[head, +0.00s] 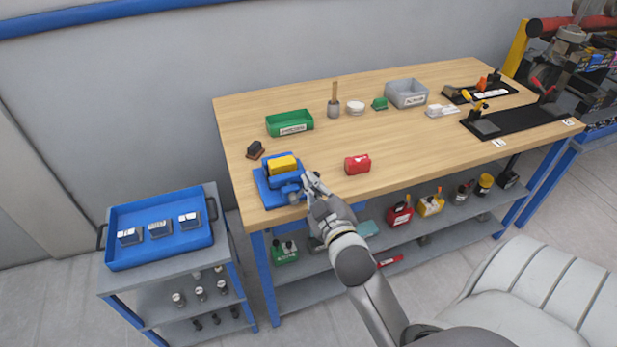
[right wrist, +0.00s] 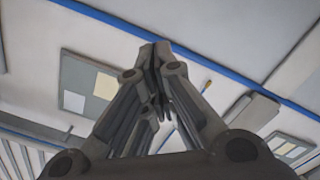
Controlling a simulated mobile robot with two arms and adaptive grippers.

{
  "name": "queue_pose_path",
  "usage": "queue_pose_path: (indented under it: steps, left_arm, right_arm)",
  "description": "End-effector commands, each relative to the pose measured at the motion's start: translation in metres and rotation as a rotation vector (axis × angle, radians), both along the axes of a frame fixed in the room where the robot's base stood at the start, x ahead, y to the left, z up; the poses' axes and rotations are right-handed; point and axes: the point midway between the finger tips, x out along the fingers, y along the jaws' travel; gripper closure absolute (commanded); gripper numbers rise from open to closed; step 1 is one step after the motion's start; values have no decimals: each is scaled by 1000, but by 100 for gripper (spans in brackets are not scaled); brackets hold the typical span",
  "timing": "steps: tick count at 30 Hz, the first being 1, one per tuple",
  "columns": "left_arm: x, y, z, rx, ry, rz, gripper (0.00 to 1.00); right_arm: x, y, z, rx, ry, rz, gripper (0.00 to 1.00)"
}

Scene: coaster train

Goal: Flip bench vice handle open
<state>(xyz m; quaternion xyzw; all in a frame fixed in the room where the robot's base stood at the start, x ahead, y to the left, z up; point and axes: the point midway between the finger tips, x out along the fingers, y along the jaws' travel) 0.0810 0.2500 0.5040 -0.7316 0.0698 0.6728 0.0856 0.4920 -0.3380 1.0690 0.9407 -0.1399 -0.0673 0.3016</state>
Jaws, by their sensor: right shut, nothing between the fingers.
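The blue bench vice (head: 267,190) sits at the front left corner of the wooden workbench in the head view. A yellow block (head: 283,165) sits at the top of the vice. My right gripper (head: 309,178) is beside the vice's right side, close to its front end. In the right wrist view my right gripper (right wrist: 156,50) has its fingers together with nothing between them. The vice handle is too small or hidden to make out, and I cannot tell whether the gripper touches it. My left gripper is not in view.
A red box (head: 357,164) lies right of the gripper on the workbench (head: 420,150). A dark brush-like block (head: 256,150) and a green bin (head: 290,123) stand behind the vice. A blue tray (head: 160,250) on a cart stands left. A white seat (head: 530,290) is at the lower right.

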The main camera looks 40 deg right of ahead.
Motion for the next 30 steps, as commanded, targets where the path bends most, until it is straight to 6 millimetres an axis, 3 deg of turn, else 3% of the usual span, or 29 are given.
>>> queue_pose_path:
  steps: [3,10,30]
  left_arm:
    - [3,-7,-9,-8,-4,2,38]
    - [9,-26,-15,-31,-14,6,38]
    - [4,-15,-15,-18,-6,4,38]
  right_arm:
    - [-20,7,-2,1,1,0,100]
    - [-40,13,1,1,0,0,100]
    - [-44,14,2,1,0,0,100]
